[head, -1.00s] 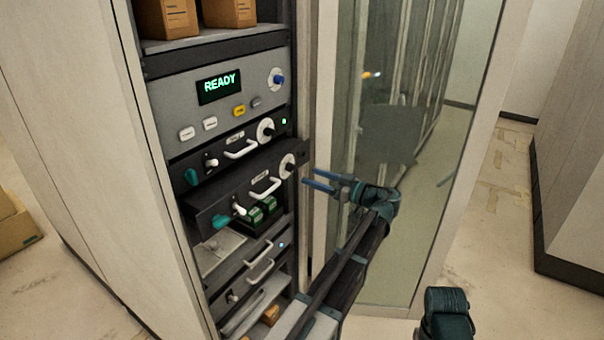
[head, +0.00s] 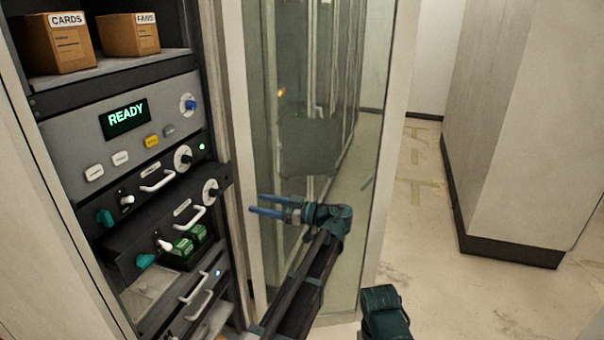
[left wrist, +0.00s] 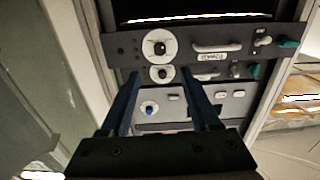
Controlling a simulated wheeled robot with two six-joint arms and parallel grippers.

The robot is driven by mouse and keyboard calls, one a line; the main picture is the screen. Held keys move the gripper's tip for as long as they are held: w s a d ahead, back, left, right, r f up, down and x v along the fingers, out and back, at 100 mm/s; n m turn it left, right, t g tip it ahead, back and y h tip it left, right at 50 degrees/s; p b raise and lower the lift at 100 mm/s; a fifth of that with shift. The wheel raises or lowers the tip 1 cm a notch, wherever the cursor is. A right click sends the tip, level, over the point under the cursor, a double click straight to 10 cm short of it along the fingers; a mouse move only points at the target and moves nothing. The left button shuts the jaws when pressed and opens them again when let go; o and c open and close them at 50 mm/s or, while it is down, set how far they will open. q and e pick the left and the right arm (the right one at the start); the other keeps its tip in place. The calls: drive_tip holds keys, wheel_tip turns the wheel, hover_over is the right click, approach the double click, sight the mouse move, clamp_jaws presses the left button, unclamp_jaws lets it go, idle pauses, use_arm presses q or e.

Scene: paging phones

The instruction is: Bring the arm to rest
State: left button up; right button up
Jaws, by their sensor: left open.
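My left gripper (head: 268,206) is open and empty in the head view. Its blue fingers point left toward the rack, in front of the glass door and right of the pulled-out drawer (head: 150,222). In the left wrist view the two fingers (left wrist: 165,100) stand apart with nothing between them, and the rack front shows beyond them. A dark teal part of my other arm (head: 384,312) shows at the bottom of the head view. The right gripper's fingers are not seen.
The rack's READY panel (head: 124,118) has several buttons. Boxes marked CARDS (head: 55,45) and FANS (head: 128,36) sit on the shelf above. The glass door (head: 300,140) stands open behind my arm. Clear floor (head: 420,220) lies to the right, before a pale cabinet (head: 510,130).

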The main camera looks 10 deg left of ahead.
use_arm(q)
drive_tip(key=s+d+f+m+h, duration=0.5)
drive_tip(key=s+f+m, duration=0.1)
drive_tip(key=s+f, duration=0.15)
drive_tip(key=s+d+f+m+h, duration=0.5)
drive_tip(key=s+f+m, duration=0.15)
drive_tip(key=f, duration=0.25)
drive_tip(key=s+d+f+m+g+h, duration=0.1)
drive_tip(key=s+d+f+m+h, duration=0.4)
drive_tip(key=s+d+m, duration=0.3)
drive_tip(key=s+d+h, duration=0.1)
drive_tip(key=s+d, duration=0.3)
drive_tip(key=d, duration=0.1)
drive_tip(key=shift+s+f+h, duration=0.15)
drive_tip(key=shift+h, duration=0.25)
